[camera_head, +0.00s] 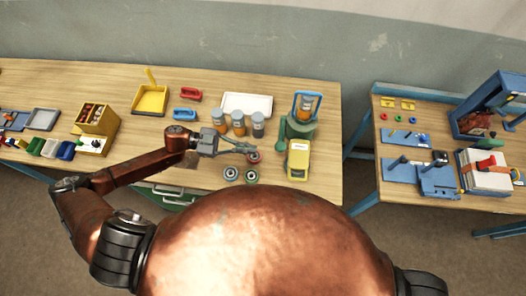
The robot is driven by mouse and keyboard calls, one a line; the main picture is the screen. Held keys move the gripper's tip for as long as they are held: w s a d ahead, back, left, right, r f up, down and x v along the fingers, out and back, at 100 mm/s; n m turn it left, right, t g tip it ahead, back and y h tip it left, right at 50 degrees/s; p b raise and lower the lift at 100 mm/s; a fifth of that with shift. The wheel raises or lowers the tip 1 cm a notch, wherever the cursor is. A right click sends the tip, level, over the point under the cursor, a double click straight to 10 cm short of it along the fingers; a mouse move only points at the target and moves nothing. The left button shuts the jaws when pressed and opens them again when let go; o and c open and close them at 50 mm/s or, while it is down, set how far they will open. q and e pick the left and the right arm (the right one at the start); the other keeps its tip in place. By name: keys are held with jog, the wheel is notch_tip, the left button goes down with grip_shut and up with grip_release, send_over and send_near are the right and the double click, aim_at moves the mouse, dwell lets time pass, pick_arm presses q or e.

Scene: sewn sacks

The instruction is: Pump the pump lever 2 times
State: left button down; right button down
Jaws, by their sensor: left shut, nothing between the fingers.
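A green round device (301,129) stands near the right end of the wooden table. A green upright lever-like part (282,131) shows at its left side; I cannot tell for certain that this is the pump lever. A blue frame with an orange-banded jar (305,104) stands on or just behind the device. My left gripper (251,150) is shut and empty, pointing right over the table, left of the green device and apart from the lever-like part. Its tips are by a round red-topped piece (254,158), partly hidden. My right gripper is out of view.
Several grey-and-orange jars (238,122) stand just behind my left gripper. Two round dark pieces (231,174) lie in front of it. A yellow box (298,160) stands before the green device. A white tray (247,103) lies behind. A second table (450,198) is at right, across a gap.

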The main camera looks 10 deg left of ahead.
pick_arm(q)
jog(key=shift+a+r, duration=0.15)
jog(key=shift+a, duration=0.55)
jog(key=shift+a+r, duration=0.15)
jog(key=shift+a, duration=0.5)
